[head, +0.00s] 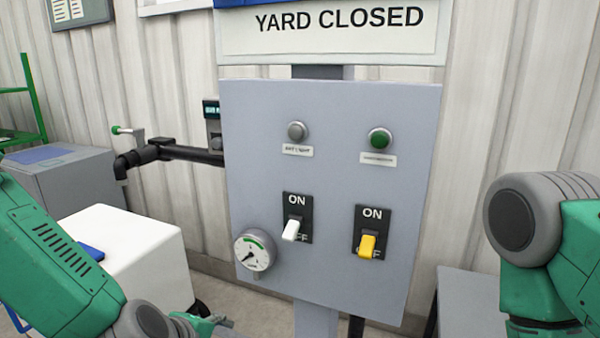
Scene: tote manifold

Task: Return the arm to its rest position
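My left arm (50,265) comes in from the left and reaches down to the bottom edge. Part of my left gripper (205,324) shows there, low and left of the grey control panel (335,160) and apart from it as seen; its fingers are too cut off to tell open from shut. My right arm (545,240) is at the right edge, clear of the panel in the picture, and its gripper is out of view. The panel has a white switch lever (291,230) and a yellow switch lever (367,246), both pointing down over their OFF labels.
A pressure gauge (254,250) sits at the panel's lower left. A grey lamp (297,131) and green lamp (380,139) are above the switches. A black pipe (185,153) with a green-tipped valve handle runs left. A white box (135,260) stands behind my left arm.

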